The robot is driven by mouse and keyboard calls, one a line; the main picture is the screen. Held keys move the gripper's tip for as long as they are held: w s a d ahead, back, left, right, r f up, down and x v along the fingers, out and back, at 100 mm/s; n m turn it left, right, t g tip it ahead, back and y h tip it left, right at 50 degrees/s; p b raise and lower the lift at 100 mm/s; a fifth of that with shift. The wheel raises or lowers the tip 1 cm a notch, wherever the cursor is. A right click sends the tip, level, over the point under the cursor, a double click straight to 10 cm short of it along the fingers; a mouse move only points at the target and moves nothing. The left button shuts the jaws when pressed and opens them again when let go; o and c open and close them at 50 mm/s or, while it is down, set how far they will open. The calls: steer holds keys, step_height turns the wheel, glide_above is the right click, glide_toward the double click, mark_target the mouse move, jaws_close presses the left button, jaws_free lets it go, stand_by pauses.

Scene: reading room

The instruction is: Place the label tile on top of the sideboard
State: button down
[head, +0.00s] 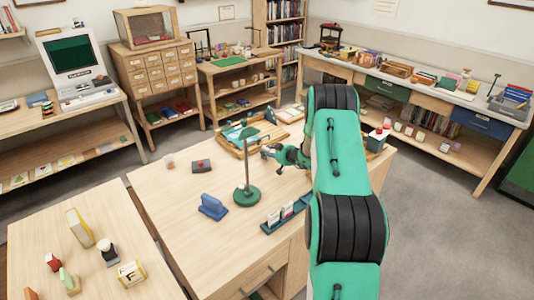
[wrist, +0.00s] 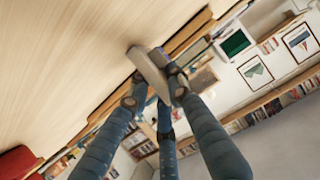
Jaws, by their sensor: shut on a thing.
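My gripper (wrist: 158,80) is shut on a small flat grey-beige piece, which looks like the label tile (wrist: 148,72), held between the fingertips in the wrist view. In the head view my gripper (head: 268,151) is over the far part of the central wooden desk, beside a wooden tray; the tile cannot be made out there. A pale wooden surface fills the upper left of the wrist view, close to the tile; I cannot tell if they touch. The long unit with drawers and a grey top (head: 455,97) along the right wall may be the sideboard.
A lower table (head: 45,235) stands front left. Grey floor (head: 425,200) is clear at right.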

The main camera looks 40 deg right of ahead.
stand_by(0.3)
steer(key=c, duration=1.6)
jaws_free()
steer(key=shift+s+r, duration=0.1)
steer(key=shift+s+r, duration=0.3)
steer(key=shift+s, duration=0.2)
steer(key=p+v, duration=0.1)
steer(key=v, duration=0.9)
steer(key=shift+s+p, duration=0.35)
